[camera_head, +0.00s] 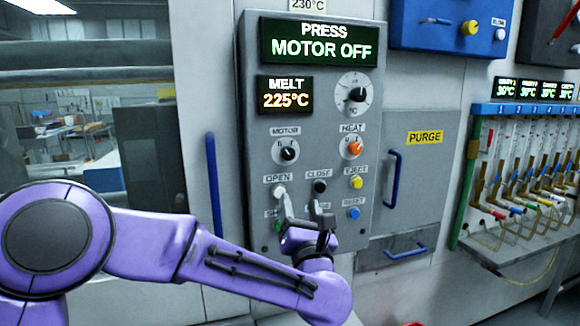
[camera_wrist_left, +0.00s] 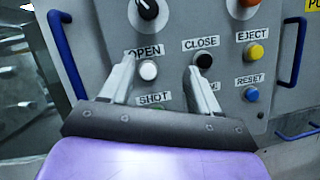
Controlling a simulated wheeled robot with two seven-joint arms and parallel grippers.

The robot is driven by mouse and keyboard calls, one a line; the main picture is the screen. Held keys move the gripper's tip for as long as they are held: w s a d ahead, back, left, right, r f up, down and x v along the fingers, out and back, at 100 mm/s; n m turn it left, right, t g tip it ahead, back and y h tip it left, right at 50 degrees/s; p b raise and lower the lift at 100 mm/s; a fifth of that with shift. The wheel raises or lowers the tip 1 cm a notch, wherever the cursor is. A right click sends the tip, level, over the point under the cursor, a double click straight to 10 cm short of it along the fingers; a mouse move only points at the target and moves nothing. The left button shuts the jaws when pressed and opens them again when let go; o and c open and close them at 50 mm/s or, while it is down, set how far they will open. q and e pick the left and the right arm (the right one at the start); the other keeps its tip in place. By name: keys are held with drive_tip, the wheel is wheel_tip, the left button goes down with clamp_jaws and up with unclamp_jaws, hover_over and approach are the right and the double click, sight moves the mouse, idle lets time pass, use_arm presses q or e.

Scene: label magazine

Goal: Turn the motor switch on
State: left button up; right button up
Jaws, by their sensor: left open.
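The motor switch (camera_head: 288,152) is a black rotary knob under the MOTOR label on the grey control panel (camera_head: 255,80). Its lower part shows at the top edge of the left wrist view (camera_wrist_left: 148,10). The display (camera_head: 318,42) reads "PRESS MOTOR OFF". My left gripper (camera_head: 302,192) is open and empty, below the motor switch and in front of the lower buttons. In the left wrist view its fingers (camera_wrist_left: 163,68) are spread, with tips near the white OPEN button (camera_wrist_left: 149,71) and the black CLOSE button (camera_wrist_left: 203,61). Contact with them cannot be told. The SHOT label is partly hidden.
The orange HEAT knob (camera_head: 353,148) is right of the motor switch. Yellow EJECT (camera_head: 356,182) and blue RESET (camera_head: 353,213) buttons are below it. Blue handles stand left (camera_head: 213,185) and right (camera_head: 392,178) of the panel. A rack of tubes (camera_head: 520,165) is farther right.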

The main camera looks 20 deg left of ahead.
sight(289, 157)
use_arm(q)
drive_tip(key=w+a+r+n+p, duration=0.1)
drive_tip(key=w+r, duration=0.1)
drive_tip(key=w+a+r+n+p, duration=0.1)
drive_tip(key=w+a+r+p, duration=0.1)
drive_tip(key=r, duration=0.1)
drive_tip(key=w+a+r+y+p, duration=0.1)
drive_tip(key=w+r+p, duration=0.1)
drive_tip(key=w+r, duration=0.1)
drive_tip(key=shift+w+a+r+n, duration=0.1)
drive_tip(key=shift+a+r+n, duration=0.2)
drive_tip(key=shift+n, duration=0.1)
drive_tip(key=shift+w+a+f, duration=0.1)
drive_tip(key=shift+w, duration=0.25)
drive_tip(key=c, duration=1)
drive_tip(key=shift+c, duration=0.2)
